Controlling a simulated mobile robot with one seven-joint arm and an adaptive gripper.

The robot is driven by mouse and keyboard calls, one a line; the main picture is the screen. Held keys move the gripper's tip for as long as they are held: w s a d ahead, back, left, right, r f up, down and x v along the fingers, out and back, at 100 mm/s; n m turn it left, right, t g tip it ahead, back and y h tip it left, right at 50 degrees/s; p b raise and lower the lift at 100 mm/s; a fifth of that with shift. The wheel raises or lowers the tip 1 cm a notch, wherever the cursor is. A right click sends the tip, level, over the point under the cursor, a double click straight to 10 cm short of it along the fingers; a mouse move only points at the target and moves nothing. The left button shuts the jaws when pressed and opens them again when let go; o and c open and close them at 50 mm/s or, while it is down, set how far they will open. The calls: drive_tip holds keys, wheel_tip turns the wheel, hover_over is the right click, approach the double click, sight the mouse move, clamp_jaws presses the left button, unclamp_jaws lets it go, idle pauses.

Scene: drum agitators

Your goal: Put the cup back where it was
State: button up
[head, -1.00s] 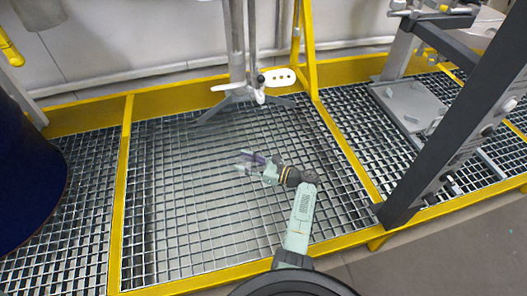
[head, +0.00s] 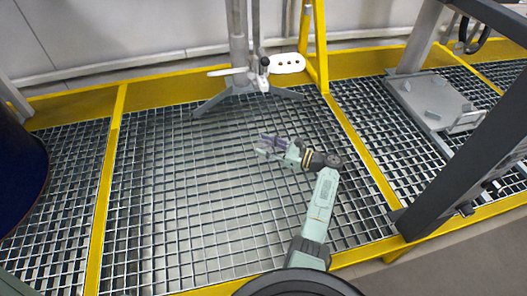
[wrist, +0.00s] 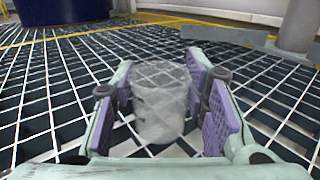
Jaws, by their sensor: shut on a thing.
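The cup (wrist: 160,105) is a clear, see-through tumbler, upright between the purple pads of my gripper in the wrist view. My gripper (head: 264,146) is shut on the cup. In the head view my gripper reaches out over the metal grating, in front of the stand; the cup itself is too faint to make out there. How high the cup is above the grating I cannot tell.
The grating (head: 180,215) around my gripper is bare, edged by yellow beams (head: 105,190). A grey stand with splayed feet (head: 240,88) is at the back. A dark post (head: 465,150) rises at right; a dark blue drum (head: 20,175) is at left.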

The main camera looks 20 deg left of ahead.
drive_tip(key=shift+f, duration=0.15)
drive_tip(key=shift+f, duration=0.15)
drive_tip(key=o, duration=1.2)
drive_tip(key=shift+r, duration=0.35)
drive_tip(key=d, duration=0.8)
drive_tip(key=d+p, duration=0.1)
drive_tip(key=d, duration=0.3)
drive_tip(key=shift+s+f, duration=0.15)
drive_tip(key=shift+s, duration=0.1)
